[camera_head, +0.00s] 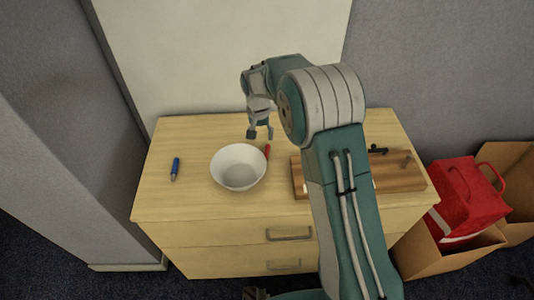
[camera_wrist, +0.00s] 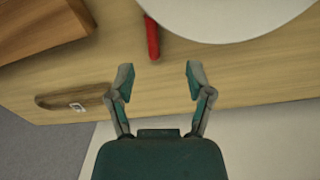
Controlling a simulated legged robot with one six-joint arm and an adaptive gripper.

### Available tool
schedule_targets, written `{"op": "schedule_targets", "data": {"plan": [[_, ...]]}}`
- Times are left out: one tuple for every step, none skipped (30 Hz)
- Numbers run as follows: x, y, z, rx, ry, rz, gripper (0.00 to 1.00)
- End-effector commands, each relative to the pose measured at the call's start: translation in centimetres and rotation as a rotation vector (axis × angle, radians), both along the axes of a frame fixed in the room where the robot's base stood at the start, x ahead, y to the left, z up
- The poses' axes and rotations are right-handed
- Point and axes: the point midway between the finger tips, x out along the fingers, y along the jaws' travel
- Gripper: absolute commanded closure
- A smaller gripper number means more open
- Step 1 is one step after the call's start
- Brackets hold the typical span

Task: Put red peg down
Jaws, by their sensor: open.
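The red peg (camera_head: 267,151) lies on the wooden dresser top (camera_head: 200,137), close beside the right rim of the white bowl. My gripper (camera_head: 260,135) hangs over the dresser top behind the peg. In the wrist view my gripper (camera_wrist: 158,75) is open, with nothing between its fingers. The peg is beyond the fingertips and apart from them.
A white bowl (camera_head: 238,167) stands left of the peg. A blue pen-like object (camera_head: 175,169) lies farther left. A wooden board (camera_head: 401,176) with small dark items lies at the right, partly behind my arm. A red bag (camera_head: 467,194) sits in a cardboard box beside the dresser.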

Motion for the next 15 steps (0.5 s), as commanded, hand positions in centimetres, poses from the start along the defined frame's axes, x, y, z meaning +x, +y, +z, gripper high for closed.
{"op": "schedule_targets", "data": {"plan": [[-0.1,-0.2,-1.1,0.000,0.004,-0.001,0.33],[-0.1,-0.3,-1.5,0.001,0.004,-0.001,0.33],[-0.1,-0.3,-2.1,0.001,0.003,-0.001,0.33],[0.0,-0.4,-2.5,0.002,0.003,-0.001,0.33],[-0.1,-0.4,-2.9,0.001,0.003,-0.001,0.33],[-0.1,-0.5,-3.2,0.002,0.003,-0.001,0.33],[-0.1,-0.5,-3.4,0.002,0.001,-0.001,0.33],[-0.1,-0.6,-3.5,0.003,0.000,-0.001,0.33],[-0.1,-0.6,-3.7,0.003,0.000,-0.001,0.33],[-0.1,-0.7,-3.8,0.003,0.000,-0.001,0.33],[-0.1,-0.7,-4.0,0.003,0.001,-0.001,0.33],[-0.1,-0.8,-4.4,0.003,0.002,-0.001,0.33],[-0.1,-0.9,-4.8,0.002,0.004,-0.001,0.33],[0.0,-0.9,-5.2,0.002,0.004,-0.001,0.33],[0.0,-1.1,-5.8,0.001,0.003,-0.001,0.33]]}}
